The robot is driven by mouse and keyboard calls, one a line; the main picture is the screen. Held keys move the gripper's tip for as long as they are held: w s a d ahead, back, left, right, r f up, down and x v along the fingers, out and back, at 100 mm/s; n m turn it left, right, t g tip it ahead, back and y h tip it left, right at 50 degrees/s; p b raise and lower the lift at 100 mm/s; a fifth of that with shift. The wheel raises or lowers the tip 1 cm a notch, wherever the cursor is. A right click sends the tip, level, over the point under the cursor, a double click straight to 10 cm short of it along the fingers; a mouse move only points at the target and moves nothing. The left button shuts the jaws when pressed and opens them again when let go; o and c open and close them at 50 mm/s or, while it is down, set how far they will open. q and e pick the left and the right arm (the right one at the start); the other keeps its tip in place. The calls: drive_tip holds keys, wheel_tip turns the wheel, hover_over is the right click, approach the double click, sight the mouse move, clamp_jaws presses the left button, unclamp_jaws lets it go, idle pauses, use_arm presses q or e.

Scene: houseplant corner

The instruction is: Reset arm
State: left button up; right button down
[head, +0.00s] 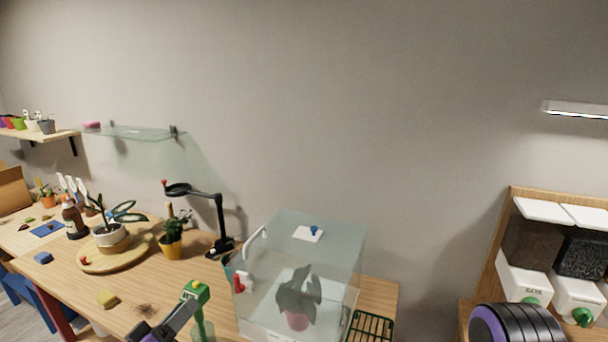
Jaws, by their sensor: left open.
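My left gripper (168,322) shows at the bottom edge, left of centre, open, over the front of the wooden table (140,290). Its fingers are partly cut off by the frame, and I see nothing between them. It is close to a green-headed tool (195,292) standing in a clear vessel; I cannot tell whether they touch. A black, purple-ringed part of my right arm (515,325) fills the bottom right. My right gripper is not in view.
A clear glass case (333,255) with a potted plant (297,320) stands right of the left gripper. Dispensers (524,280) stand at right.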

use_arm(q)
drive_tip(key=s+a+f+n+g+y+b, duration=0.1)
drive_tip(key=s+f+n+g+y+b, duration=0.3)
drive_tip(key=f, duration=0.9)
drive_tip(key=s+f+n+g+y+b, duration=0.2)
drive_tip(key=s+f+n+g, duration=0.3)
drive_tip(key=f, duration=0.9)
drive_tip(key=s+a+f+m+g+y+b, duration=0.2)
drive_tip(key=s+f+m+g+b, duration=0.3)
drive_tip(key=s+f, duration=1.1)
drive_tip(key=s+m+y+b, duration=0.1)
drive_tip(key=s, duration=0.3)
drive_tip(key=shift+a+f+m+b, duration=0.2)
drive_tip(key=shift+f+m+b, duration=0.05)
drive_tip(key=shift+m+b, duration=0.05)
drive_tip(key=shift+s, duration=0.1)
